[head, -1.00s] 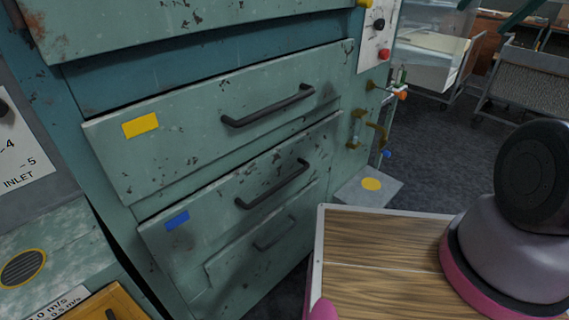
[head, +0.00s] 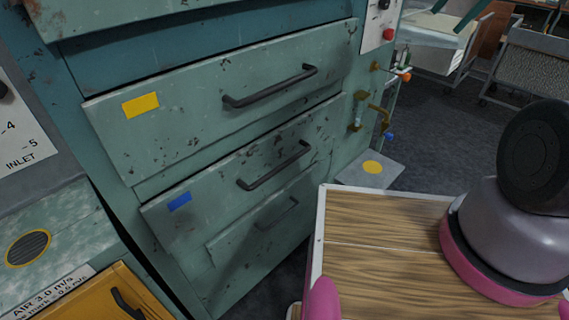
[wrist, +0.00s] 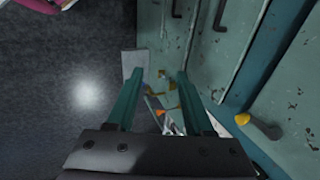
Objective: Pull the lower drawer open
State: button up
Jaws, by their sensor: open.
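The lower drawer (head: 215,190) is a worn green front with a blue label (head: 179,202) and a dark bar handle (head: 275,165). It sits in the teal cabinet below the upper drawer (head: 190,130), which has a yellow label and its own dark handle (head: 270,87). Both drawers look shut. My gripper (wrist: 160,75) is open in the wrist view, with two teal fingers and nothing between them.
Below the lower drawer is a panel with a smaller handle (head: 277,213). Brass valve fittings (head: 370,112) stick out at the cabinet's right side. A grey plate with a yellow disc (head: 372,167) lies beside it. Wire carts (head: 530,65) stand behind; dark floor between is open.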

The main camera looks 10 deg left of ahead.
jog(key=w+a+f+m+g+y, duration=0.3)
jog(key=w+a+f+m+g, duration=0.25)
jog(key=a+f+m, duration=0.35)
jog(key=m+g+y, duration=0.3)
jog(key=m+y, duration=0.4)
jog(key=m, duration=0.4)
send_near(285, 163)
jog(key=d+r, duration=0.4)
jog(key=r, duration=0.6)
notch_tip(285, 163, down, 12)
jog(key=s+a+m+t+y, duration=0.1)
jog(key=a+m+t+y, duration=0.15)
jog(key=m, duration=0.55)
jog(key=a, duration=0.3)
jog(key=s+a+f, duration=0.1)
jog(key=a, duration=0.3)
jog(key=s+a, duration=0.1)
jog(key=a, duration=0.2)
jog(key=shift+s+a+f, duration=0.1)
jog(key=shift+a+f, duration=0.2)
jog(key=shift+f, duration=0.1)
grip_shut()
